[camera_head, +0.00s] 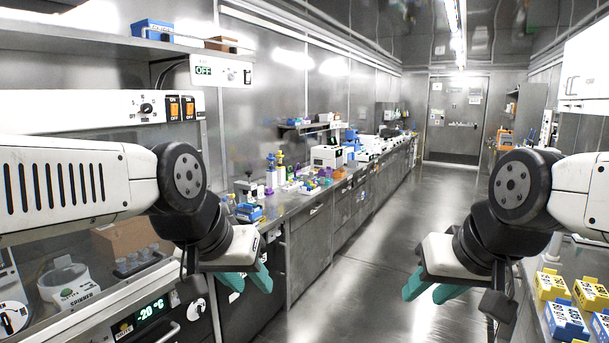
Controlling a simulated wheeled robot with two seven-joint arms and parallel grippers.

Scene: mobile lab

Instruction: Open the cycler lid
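White bench-top machines stand on the long steel counter along the left wall. The nearest is a boxy white one (326,157), and another white one (368,146) is farther back. They are too small to tell which is the cycler or how its lid stands. My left gripper (249,282) hangs in the air in front of the near end of the counter, its teal fingers apart and empty. My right gripper (424,292) hangs over the aisle at the right, also with its fingers apart and empty. Both grippers are far from the white machines.
Colourful tube racks and bottles (310,182) crowd the counter. A hood with a centrifuge (69,284) and a -20 °C freezer (150,312) are at the near left. Yellow and blue boxes (566,320) sit at the right. The aisle floor (395,235) is clear.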

